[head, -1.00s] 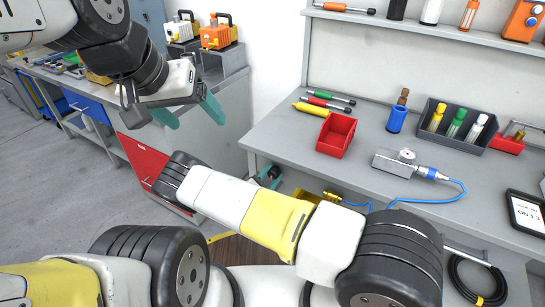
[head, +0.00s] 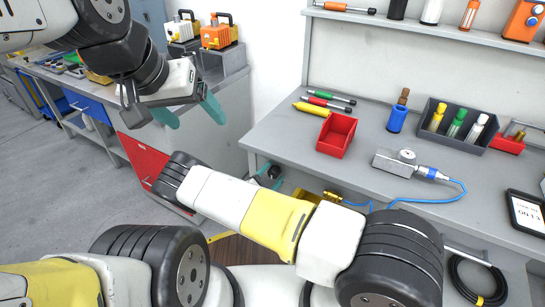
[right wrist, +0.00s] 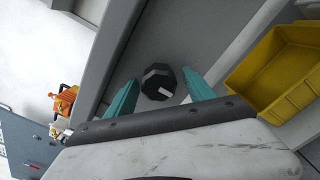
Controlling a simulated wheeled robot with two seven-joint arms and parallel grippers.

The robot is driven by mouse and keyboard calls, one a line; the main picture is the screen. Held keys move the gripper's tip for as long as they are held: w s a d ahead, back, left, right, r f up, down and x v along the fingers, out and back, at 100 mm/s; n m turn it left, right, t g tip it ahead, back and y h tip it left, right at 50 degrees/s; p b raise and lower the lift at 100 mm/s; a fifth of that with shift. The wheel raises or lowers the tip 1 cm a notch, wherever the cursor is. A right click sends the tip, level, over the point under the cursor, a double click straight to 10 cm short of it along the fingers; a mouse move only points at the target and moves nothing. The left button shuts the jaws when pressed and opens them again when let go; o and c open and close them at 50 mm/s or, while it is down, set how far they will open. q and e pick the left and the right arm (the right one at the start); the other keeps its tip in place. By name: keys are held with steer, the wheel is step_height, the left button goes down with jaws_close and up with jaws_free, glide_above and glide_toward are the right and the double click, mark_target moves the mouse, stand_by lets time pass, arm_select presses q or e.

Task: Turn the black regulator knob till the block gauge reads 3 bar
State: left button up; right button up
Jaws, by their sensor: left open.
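The black regulator knob (right wrist: 158,82) sits under the bench, with a small white mark on its face. It also shows in the head view (head: 275,172). My right gripper (right wrist: 160,80) is open, with one teal finger on each side of the knob. A gap shows beside the knob; I cannot tell how far ahead of the fingertips it lies. The block gauge (head: 407,155) stands on a grey metal block (head: 385,162) on the bench; its dial is too small to read. My left gripper (head: 190,112) is open and empty, raised at the upper left.
A blue hose (head: 455,195) runs from the block's fitting. A red bin (head: 336,136) and a dark tray of fittings (head: 465,142) stand on the bench (head: 290,135). A yellow bin (right wrist: 275,75) is close to the right of my right gripper in the wrist view.

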steer(key=shift+a, duration=0.1)
steer(key=v, duration=0.7)
steer(key=shift+s+a, duration=0.15)
steer(key=shift+s, duration=0.15)
stand_by(1.2)
